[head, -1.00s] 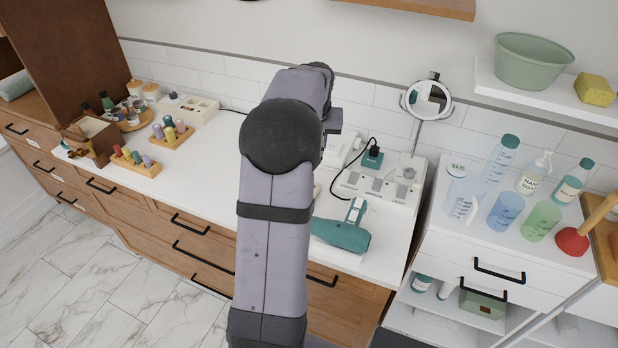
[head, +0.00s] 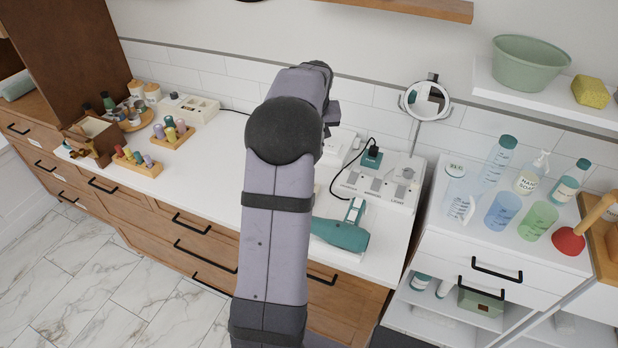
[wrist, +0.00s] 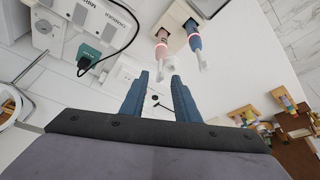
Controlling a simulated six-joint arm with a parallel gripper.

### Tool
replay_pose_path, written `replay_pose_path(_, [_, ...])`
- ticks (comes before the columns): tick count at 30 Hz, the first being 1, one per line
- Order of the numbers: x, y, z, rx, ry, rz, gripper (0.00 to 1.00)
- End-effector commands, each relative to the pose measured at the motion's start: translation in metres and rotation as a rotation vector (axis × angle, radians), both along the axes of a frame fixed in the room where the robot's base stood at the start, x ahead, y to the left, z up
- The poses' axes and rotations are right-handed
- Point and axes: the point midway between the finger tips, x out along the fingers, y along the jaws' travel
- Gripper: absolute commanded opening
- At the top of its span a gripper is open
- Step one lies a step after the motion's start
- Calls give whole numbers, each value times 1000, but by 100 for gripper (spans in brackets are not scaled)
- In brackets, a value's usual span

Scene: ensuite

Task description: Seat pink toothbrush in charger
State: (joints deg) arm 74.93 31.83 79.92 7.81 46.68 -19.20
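The pink toothbrush (wrist: 162,45) shows in the wrist view beyond my fingertips, its head end pointing toward my gripper. A blue toothbrush (wrist: 195,40) is just right of it. Both have a glowing ring and meet a beige holder (wrist: 177,17); how they are seated is unclear. My gripper (wrist: 159,77) is open, with nothing between its fingers except a view of the white counter and a small dark mark. It is apart from the pink toothbrush. In the head view my arm hides both toothbrushes and the fingertips. I cannot tell which item is the toothbrush's charger.
A labelled white switch panel (head: 377,185) with a teal plug (head: 372,157) and black cord sits at the counter's right. A teal hair dryer (head: 343,233) lies in front. Wooden racks of bottles (head: 137,160) stand at left. A round mirror (head: 426,100) stands behind the panel.

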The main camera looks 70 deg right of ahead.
Motion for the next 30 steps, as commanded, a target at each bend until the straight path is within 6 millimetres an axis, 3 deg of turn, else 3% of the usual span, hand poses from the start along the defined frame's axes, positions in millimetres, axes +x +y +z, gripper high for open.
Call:
replay_pose_path(9, [7,-13,-31,3,1,1,29])
replay_pose_path(20, [8,-16,-39,0,0,1,29])
replay_pose_path(24, [8,-16,-39,0,0,0,0])
replay_pose_path(30, [8,-16,-39,0,0,0,0])
